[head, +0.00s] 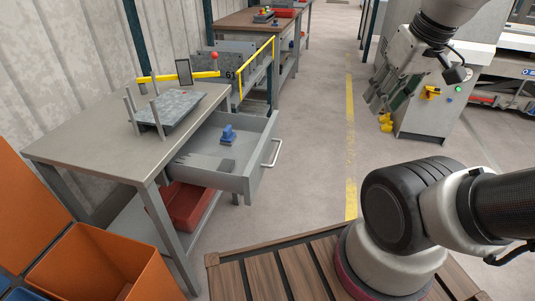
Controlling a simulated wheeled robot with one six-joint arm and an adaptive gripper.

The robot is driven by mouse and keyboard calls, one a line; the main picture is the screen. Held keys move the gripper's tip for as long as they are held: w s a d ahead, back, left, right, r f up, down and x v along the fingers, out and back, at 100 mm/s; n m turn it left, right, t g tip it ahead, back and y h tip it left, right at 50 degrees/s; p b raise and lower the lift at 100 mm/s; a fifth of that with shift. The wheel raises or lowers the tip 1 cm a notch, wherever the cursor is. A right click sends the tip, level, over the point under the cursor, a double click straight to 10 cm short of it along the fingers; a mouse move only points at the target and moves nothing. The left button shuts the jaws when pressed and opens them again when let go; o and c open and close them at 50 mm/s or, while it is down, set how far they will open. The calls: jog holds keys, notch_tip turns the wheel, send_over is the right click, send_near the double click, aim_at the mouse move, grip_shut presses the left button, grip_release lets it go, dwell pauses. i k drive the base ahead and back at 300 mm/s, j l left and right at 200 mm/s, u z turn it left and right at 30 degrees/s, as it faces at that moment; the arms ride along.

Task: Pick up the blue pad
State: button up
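A small blue thing with a raised upper part, the only likely blue pad (228,136), sits inside the open grey drawer (240,182) under the workbench. It stands toward the back of the drawer floor, clear of the walls. My gripper (377,101) hangs at the upper right, in front of the grey machine. It is well apart from the drawer and the blue pad. Its fingers are small and overlap the dark background, so I cannot tell whether they are open or shut. I see nothing clearly held in it.
The workbench (85,130) carries a metal plate with upright posts (172,108). A red bin (190,203) is below, an orange bin (100,265) at lower left. Floor right of the drawer is free.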

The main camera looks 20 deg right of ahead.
aim_at(228, 138)
jog(key=u, duration=2.9)
jog(key=z, duration=2.65)
jog(key=i+l+u, duration=0.25)
jog(key=i+l, duration=0.4)
jog(key=i, duration=0.15)
